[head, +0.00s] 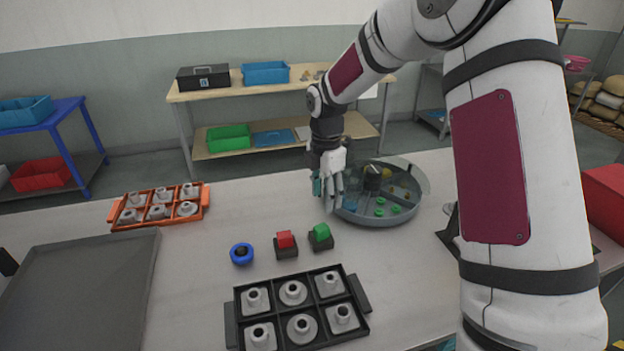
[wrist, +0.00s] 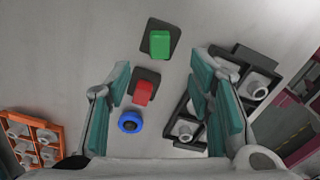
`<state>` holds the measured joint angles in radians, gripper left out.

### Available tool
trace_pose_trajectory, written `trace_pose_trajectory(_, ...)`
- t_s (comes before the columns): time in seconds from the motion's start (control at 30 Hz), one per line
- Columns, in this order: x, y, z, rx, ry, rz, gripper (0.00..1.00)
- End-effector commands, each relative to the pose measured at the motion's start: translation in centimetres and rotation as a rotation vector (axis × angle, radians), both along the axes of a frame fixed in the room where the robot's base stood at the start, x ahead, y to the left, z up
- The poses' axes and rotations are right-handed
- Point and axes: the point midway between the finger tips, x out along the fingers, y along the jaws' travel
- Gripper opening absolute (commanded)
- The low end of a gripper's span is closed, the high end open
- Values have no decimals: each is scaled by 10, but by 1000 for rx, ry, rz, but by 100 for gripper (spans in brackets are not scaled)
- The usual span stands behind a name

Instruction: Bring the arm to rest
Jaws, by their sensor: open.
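My white arm reaches out over the table from the right side of the head view. My gripper (head: 331,196) points down beside the left edge of the round tank (head: 412,214). In the wrist view my gripper (wrist: 160,90) has its two teal-padded fingers spread wide, with nothing held between them. Beyond the fingers lie a green switch (wrist: 160,43), a red switch (wrist: 143,93) and a blue ring (wrist: 130,122) on the table. The tank holds several small green and yellow pieces, and part of it is hidden behind my gripper.
A black tray (head: 232,322) of grey parts stands at the front, and an orange tray (head: 206,199) of grey parts at the left. A flat grey tray (head: 80,290) fills the left front. Shelves (head: 285,87) with bins stand behind.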

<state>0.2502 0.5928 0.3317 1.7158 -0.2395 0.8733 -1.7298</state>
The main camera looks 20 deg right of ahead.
Motion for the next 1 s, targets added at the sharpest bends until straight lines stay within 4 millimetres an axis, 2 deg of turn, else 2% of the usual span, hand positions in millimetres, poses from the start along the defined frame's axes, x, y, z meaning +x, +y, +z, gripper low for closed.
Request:
trace_pose_trajectory(0.17,-3,0,10,-7,-11,-29,48)
trace_pose_trajectory(0.27,-13,0,31,-23,-35,-107,48)
trace_pose_trajectory(0.37,-31,0,62,-38,-72,-239,48)
trace_pose_trajectory(0.5,-63,0,105,-46,-134,-454,48)
trace_pose_trajectory(0.7,-115,0,154,-15,-223,-766,48)
trace_pose_trajectory(0.83,-151,0,179,31,-278,-971,48)
trace_pose_trajectory(1.0,-201,1,200,122,-332,-1238,48)
